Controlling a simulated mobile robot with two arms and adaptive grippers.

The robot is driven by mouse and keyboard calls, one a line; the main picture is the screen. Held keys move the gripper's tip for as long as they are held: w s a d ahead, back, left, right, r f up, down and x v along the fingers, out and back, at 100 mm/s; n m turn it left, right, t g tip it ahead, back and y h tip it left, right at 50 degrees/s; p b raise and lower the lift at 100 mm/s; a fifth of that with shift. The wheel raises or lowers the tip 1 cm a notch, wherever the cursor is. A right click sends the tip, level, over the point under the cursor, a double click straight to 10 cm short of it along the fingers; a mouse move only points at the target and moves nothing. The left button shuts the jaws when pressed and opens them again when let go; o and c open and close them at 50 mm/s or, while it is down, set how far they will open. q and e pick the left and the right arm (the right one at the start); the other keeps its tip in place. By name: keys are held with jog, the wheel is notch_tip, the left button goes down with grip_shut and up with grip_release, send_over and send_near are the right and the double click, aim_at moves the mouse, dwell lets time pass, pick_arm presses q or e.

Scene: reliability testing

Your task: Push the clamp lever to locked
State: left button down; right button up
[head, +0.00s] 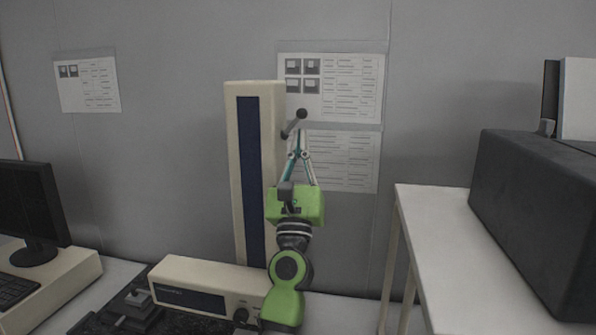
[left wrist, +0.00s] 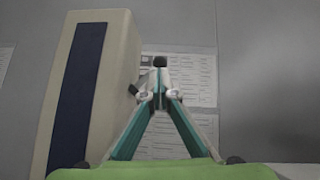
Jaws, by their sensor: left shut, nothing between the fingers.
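The clamp lever (head: 293,124) sticks out from the right side of a tall beige column (head: 234,175). It slants up to the right and ends in a dark round knob (head: 302,114). In the left wrist view the knob (left wrist: 160,62) shows just above the fingertips. My left gripper (head: 299,150) is shut and empty, pointing up, with its tips just below the lever. I cannot tell whether the tips touch it. The closed fingertips also show in the left wrist view (left wrist: 159,92) and hide part of the lever. My right gripper is in neither view.
A beige control box (head: 180,262) sits at the column's foot. A monitor (head: 30,205) stands at left. A white table (head: 430,225) with a large dark box (head: 530,215) is at right. Paper sheets (head: 355,90) hang on the grey wall behind the lever.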

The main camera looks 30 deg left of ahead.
pick_arm(q)
jog(key=v, duration=0.8)
jog(key=shift+s+f, duration=0.2)
jog(key=shift+s, duration=0.05)
